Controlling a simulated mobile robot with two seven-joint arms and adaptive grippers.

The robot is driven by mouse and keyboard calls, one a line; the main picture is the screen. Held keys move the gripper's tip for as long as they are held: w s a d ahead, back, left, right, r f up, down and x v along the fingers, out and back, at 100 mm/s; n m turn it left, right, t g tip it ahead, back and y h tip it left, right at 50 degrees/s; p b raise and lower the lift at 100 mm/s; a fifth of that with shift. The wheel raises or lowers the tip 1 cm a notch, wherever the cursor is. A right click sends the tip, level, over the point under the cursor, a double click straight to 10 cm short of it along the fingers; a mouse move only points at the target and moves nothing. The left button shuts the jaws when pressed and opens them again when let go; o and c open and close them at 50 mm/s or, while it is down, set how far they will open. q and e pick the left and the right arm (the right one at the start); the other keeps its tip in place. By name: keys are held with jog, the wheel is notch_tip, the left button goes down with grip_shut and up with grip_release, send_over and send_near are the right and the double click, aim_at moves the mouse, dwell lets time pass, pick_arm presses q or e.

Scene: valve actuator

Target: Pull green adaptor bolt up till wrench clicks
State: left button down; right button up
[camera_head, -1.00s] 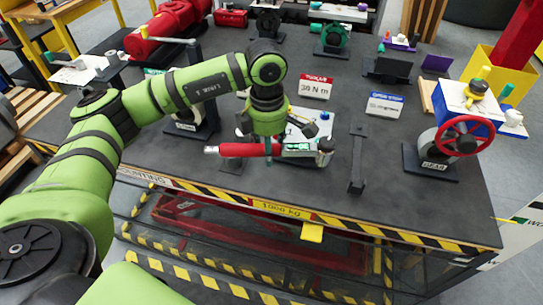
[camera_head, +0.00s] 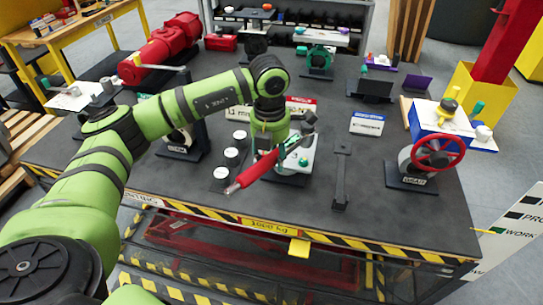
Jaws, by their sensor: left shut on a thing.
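My left gripper (camera_head: 270,149) is shut on a wrench with a red handle (camera_head: 250,173). The handle slants down to the lower left, towards the table's front edge, and its tip is clear of the table in the picture. The wrench head lies to the upper right, partly hidden by the gripper. A small green part (camera_head: 303,161) shows by the head, over a white plate (camera_head: 299,168) on a dark base. I cannot tell whether it is the adaptor bolt, or how the wrench sits on it. My right gripper is not in view.
White round pieces (camera_head: 231,152) lie on a dark strip left of the wrench. A dark bar stand (camera_head: 341,175) stands to its right. A red handwheel valve (camera_head: 437,152) is further right. The dark table top is clear near the front right.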

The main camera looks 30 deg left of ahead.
pick_arm(q)
jog(key=shift+f+b, duration=0.2)
jog(key=shift+b, duration=0.15)
notch_tip(320, 180, down, 4)
jog(key=b, duration=0.3)
jog(key=shift+f+b, duration=0.25)
jog(key=shift+b, duration=0.15)
jog(key=shift+b, duration=0.5)
dwell(1.2)
jog(key=shift+f+b, duration=0.9)
jog(key=shift+f, duration=0.1)
dwell(0.5)
